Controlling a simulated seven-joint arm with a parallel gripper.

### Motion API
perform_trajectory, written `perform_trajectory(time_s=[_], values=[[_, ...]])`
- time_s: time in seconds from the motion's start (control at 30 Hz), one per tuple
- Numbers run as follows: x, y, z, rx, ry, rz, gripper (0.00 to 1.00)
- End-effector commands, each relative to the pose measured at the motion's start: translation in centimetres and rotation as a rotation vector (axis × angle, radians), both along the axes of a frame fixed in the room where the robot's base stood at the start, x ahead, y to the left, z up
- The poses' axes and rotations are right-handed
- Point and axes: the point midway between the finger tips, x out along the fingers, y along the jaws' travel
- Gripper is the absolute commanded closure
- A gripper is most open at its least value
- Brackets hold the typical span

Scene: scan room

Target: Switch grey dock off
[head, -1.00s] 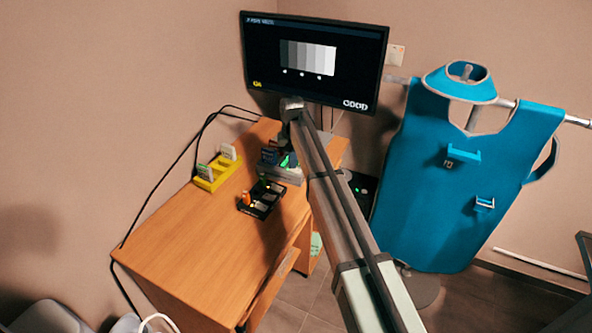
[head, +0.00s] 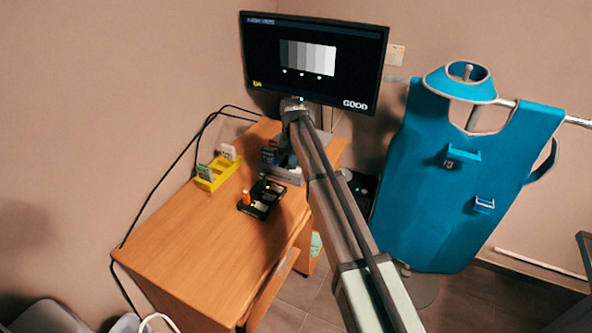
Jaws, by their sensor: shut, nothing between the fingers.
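The grey dock (head: 291,177) stands at the back right of the wooden desk, with a dark blue item (head: 269,156) upright in it. My arm reaches over the desk from the lower right, and my gripper (head: 287,158) points down at the grey dock. The gripper is shut and empty. It is small and partly hidden by my own wrist, so I cannot tell whether it touches the dock. The dock's switch cannot be made out, and no green shows on the dock.
A black dock (head: 262,209) with an orange item (head: 246,198) stands in front of the grey one. A yellow holder (head: 217,178) with upright cards is to the left. The monitor (head: 314,62) hangs behind. The desk's front (head: 190,255) is clear. A blue apron (head: 465,190) hangs at right.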

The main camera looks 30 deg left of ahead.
Motion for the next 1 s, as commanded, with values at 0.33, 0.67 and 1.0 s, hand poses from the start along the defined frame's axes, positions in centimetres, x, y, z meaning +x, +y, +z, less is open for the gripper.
perform_trajectory(time_s=[0.33,0.67,1.0], values=[[0.0,0.0,2.3,0.001,-0.002,0.0,1.0],[0.0,0.0,4.4,0.001,-0.002,0.0,1.0],[0.0,0.0,6.5,0.0,-0.001,0.0,1.0]])
